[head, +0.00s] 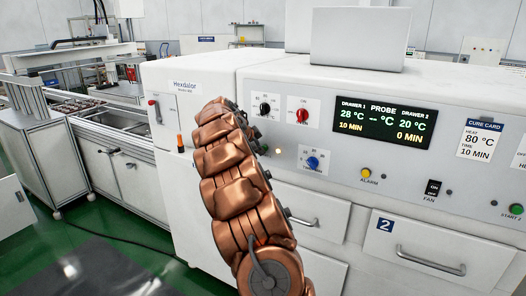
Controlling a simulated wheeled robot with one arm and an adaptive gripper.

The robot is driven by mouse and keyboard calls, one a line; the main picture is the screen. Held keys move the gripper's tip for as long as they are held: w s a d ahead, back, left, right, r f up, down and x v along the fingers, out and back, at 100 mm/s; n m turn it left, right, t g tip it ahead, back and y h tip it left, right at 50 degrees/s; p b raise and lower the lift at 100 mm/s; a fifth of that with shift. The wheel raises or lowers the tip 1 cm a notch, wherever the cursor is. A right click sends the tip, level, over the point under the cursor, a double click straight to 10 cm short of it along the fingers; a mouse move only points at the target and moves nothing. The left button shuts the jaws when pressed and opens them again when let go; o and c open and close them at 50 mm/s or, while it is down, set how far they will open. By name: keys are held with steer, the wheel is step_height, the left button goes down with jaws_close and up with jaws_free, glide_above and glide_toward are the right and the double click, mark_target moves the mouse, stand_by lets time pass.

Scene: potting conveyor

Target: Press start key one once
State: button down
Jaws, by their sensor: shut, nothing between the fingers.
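I cannot make out a key marked START 1 in the head view; my copper-coloured arm covers part of the white machine's front. My gripper does not show clearly; the arm's far end reaches up towards the panel's left part, and small dark parts show along its right edge. A green key labelled START 2 (516,209) sits at the far right of the panel. The display (384,127) reads drawer 1 at 28 °C and 10 min, drawer 2 at 20 °C and 0 min. A small pale lamp (278,151) glows just right of the arm.
A black knob (265,109), a red knob (302,115), a blue knob (312,162), a yellow alarm button (366,173) and a fan switch (433,188) are on the panel. Drawer 2 (430,232) is closed below. A conveyor bench (125,120) stands at left. Green floor shows at lower left.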

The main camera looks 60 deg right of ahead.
steer(key=shift+a+f, duration=0.1)
steer(key=shift+s+a+b, duration=0.1)
steer(key=shift+a+b, duration=0.65)
steer(key=shift+b, duration=0.4)
steer(key=shift+s+a+b, duration=0.1)
steer(key=shift+a+b, duration=2.15)
steer(key=shift+a, duration=0.25)
